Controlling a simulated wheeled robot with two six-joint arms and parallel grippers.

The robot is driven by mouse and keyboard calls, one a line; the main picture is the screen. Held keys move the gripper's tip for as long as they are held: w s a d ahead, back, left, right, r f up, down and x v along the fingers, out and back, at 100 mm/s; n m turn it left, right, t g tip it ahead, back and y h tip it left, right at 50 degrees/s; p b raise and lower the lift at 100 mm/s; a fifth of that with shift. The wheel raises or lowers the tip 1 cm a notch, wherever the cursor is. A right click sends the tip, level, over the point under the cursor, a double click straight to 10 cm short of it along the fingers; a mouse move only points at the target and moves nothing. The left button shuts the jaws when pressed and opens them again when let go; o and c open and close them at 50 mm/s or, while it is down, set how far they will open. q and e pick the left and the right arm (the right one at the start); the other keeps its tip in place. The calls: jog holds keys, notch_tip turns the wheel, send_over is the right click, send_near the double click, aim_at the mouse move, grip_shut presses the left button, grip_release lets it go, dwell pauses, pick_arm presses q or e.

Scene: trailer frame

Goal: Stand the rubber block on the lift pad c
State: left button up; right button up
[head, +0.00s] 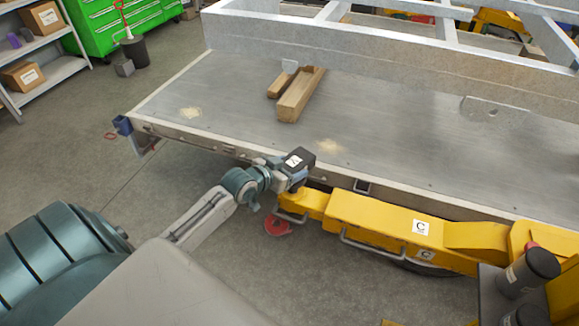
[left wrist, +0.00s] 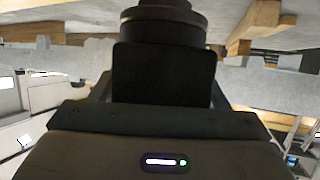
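My left gripper (head: 293,176) is at the trailer's near edge, over the left end of the yellow lift (head: 380,222), which carries a white label with C. The gripper is shut on a dark block (head: 303,154) with a white label, which I take for the rubber block. In the left wrist view the block (left wrist: 165,75) sits between the fingers. A round dark part (left wrist: 160,18) lies just beyond it, probably the lift pad. In the head view the pad is hidden by the gripper; I cannot tell whether block and pad touch. My right gripper is out of view.
The trailer deck (head: 390,130) spans just behind the gripper. Wooden pieces (head: 298,95) lie on it. A red round thing (head: 278,226) lies on the floor below the gripper. A green cabinet (head: 115,22) and shelves (head: 50,68) stand at the back left. The left floor is mostly clear.

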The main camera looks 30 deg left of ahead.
pick_arm(q)
jog(key=shift+o, duration=1.2)
jog(key=shift+s+r, duration=0.15)
jog(key=p+v, duration=0.1)
jog(key=v, duration=1)
jog(key=shift+s, duration=0.4)
jog(key=shift+r, duration=0.1)
